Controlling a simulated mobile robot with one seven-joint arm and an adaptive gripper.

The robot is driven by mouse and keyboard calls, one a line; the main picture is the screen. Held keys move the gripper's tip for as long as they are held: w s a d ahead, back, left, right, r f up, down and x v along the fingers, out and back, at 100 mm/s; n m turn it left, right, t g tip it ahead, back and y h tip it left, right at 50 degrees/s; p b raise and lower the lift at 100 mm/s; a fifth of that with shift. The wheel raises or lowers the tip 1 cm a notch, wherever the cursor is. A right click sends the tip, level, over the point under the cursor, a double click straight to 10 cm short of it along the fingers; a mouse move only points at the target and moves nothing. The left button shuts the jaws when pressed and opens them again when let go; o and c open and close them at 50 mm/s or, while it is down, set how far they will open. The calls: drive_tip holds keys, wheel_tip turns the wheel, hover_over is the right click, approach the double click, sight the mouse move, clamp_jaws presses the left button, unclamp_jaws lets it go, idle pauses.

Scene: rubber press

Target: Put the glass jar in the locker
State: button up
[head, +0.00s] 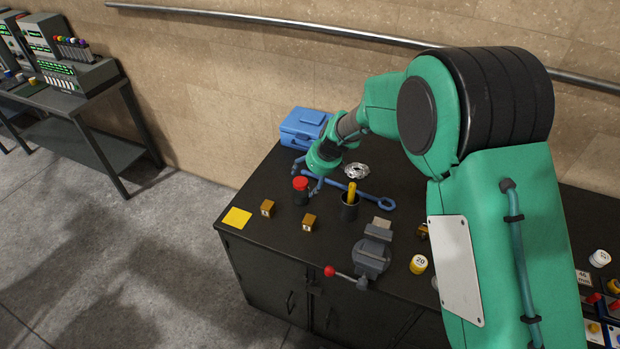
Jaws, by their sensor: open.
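A small dark jar with a red lid (300,194) stands upright on the black workbench (260,185); I cannot tell for sure that it is glass. My gripper (307,177) is open just behind and right of this jar, its fingers spread near the lid. I cannot tell whether they touch it. No separate locker can be made out; the bench has dark cabinet doors (280,290) with handles, which look shut.
My arm hides part of the bench's right side. The floor at left is clear.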

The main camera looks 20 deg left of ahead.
idle(0.4)
drive_tip(key=s+d+r+n+t, duration=0.1)
drive_tip(key=s+d+r+n, duration=0.25)
drive_tip(key=d+r, duration=0.55)
drive_tip(key=s+d+r+n+h, duration=0.1)
drive_tip(key=s+d+r+n, duration=0.25)
drive_tip(key=d+r, duration=0.55)
drive_tip(key=s+d+r+n+t, duration=0.1)
drive_tip(key=s+d+r+n, duration=0.25)
drive_tip(key=d+r, duration=0.55)
drive_tip(key=s+d+r+n+h, duration=0.1)
drive_tip(key=s+d+n, duration=0.5)
drive_tip(key=s+d, duration=0.6)
drive_tip(key=s+d+r+n+t+h, duration=0.1)
drive_tip(key=s+d+n, duration=0.5)
drive_tip(key=s+d, duration=0.7)
drive_tip(key=shift+s+r+h, duration=0.7)
drive_tip(key=shift+s+r, duration=0.1)
drive_tip(key=shift+s, duration=0.1)
drive_tip(key=shift+f, duration=0.15)
